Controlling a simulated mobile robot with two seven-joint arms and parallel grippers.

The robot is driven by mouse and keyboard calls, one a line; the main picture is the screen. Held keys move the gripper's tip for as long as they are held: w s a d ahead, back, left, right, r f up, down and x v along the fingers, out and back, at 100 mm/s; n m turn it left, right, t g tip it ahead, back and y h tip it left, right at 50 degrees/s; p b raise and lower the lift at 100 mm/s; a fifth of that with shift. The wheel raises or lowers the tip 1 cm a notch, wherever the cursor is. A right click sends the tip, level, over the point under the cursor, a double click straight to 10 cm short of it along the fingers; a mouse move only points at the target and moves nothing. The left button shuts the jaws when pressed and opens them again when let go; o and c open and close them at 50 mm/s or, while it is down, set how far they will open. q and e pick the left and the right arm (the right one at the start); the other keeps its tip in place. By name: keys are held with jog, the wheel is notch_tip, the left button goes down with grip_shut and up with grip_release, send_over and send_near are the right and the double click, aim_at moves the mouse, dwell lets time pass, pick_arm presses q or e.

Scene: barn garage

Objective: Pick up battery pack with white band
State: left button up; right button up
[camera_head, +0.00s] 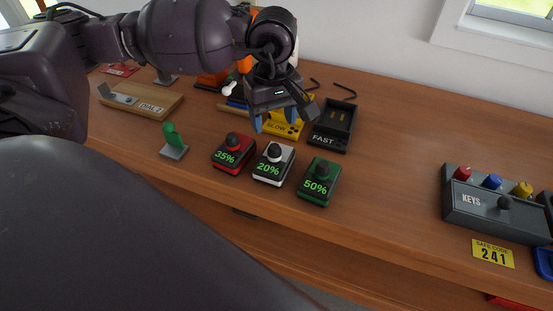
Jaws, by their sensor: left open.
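The battery pack with the white band (272,172) stands on the wooden bench, with a black knob on top and a green "20%" display. A red-banded pack (234,158) marked "35%" is to its left. A green-banded pack (320,187) marked "50%" is to its right. My left gripper (280,122) is open and empty above and behind the white-banded pack, pointing down, apart from it. The gripper partly covers the yellow "SLOW" charger (297,130). My right gripper is not in view.
A black "FAST" charger (333,125) stands behind the packs. A green stand (173,142) and a "DIAL" board (150,103) are at the left. A grey "KEYS" box (490,212) and a yellow "241" card (493,253) are at the right. Bench between is clear.

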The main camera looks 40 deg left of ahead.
aim_at(274, 146)
pick_arm(q)
jog(key=shift+s+d+f+p, duration=0.1)
jog(key=shift+f+p, duration=0.05)
jog(key=shift+f, duration=2.05)
jog(key=shift+d+f+p, duration=0.1)
jog(key=shift+f+p, duration=0.05)
jog(key=shift+f, duration=2.05)
grip_shut()
